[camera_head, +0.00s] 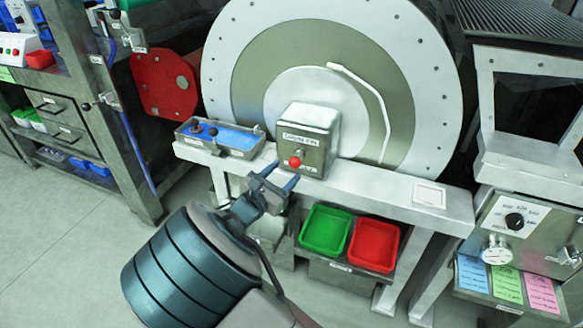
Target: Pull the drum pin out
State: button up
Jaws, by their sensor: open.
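A large round drum (330,42) with a white rim and olive ring stands upright behind a grey bench. In front of it sits a grey box (312,128) with a label I cannot read surely. A round red knob (295,162) shows on the box's front; it looks like the head of the drum pin, but I cannot be sure. The pin's shaft is not visible. My gripper (281,176) is open, its two blue-grey fingers pointing at the box just below the red knob. Nothing shows between the fingers; I cannot tell whether they touch the box.
A blue-lined tray (236,139) with small knobbed parts stands on the bench (384,190), left of the box. A green bin (326,230) and a red bin (374,245) sit below. A control panel (520,222) is at right. The bench right of the box is mostly clear.

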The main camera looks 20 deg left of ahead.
aim_at(291, 166)
jog(key=shift+x, duration=2.2)
grip_shut()
jog(key=shift+d+p+v, duration=0.15)
jog(key=shift+p+v, duration=0.15)
jog(key=shift+v, duration=0.7)
jog(key=shift+d+p+v, duration=0.2)
jog(key=shift+p+v, duration=0.1)
jog(key=shift+v, duration=0.7)
jog(key=shift+f, duration=0.1)
jog(key=shift+c, duration=0.3)
grip_release()
jog(key=shift+s, duration=0.1)
jog(key=shift+o, duration=0.3)
jog(key=shift+s, duration=0.1)
